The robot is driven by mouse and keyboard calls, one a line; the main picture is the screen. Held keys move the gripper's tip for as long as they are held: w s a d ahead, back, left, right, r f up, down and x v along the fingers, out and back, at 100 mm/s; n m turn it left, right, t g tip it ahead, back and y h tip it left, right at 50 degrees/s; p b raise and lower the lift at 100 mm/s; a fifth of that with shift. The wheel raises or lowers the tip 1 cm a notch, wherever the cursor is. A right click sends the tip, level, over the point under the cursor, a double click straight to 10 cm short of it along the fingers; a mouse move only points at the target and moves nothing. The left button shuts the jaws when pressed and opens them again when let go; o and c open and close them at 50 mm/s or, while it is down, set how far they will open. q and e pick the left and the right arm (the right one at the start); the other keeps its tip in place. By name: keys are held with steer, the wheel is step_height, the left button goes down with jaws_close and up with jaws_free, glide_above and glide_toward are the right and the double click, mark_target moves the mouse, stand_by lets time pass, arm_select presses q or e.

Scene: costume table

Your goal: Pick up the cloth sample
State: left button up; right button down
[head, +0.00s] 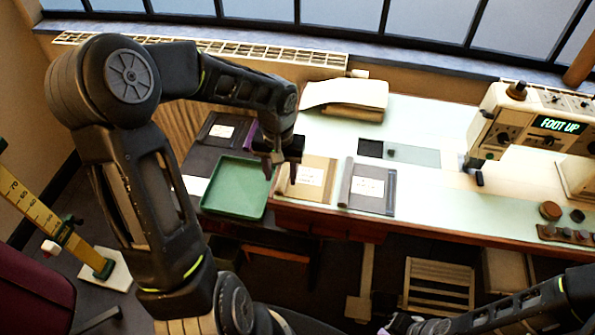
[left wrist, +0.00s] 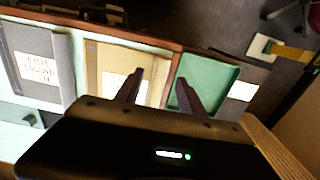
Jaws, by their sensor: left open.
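I cannot tell which one the task means. My left gripper (head: 281,172) is open and empty, its fingers pointing down near the tan folder's left edge. In the left wrist view, the open fingertips (left wrist: 160,76) lie over the right side of the tan folder (left wrist: 105,62) and the edge of the green tray; touching cannot be told. The grey folder (left wrist: 42,70) lies further left there.
The green tray (head: 205,207) lies left of the tan folder and looks empty. A folded cream cloth (head: 345,96) lies at the back. A sewing machine with a "FOOT UP" display (head: 558,125) stands at the right. Bare table (head: 430,205) lies right of the grey folder.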

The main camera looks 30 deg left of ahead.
arm_select(q)
step_height(320, 180, down, 2)
steer(key=shift+f, duration=0.1)
steer(key=shift+c, duration=0.6)
jaws_close()
stand_by(0.4)
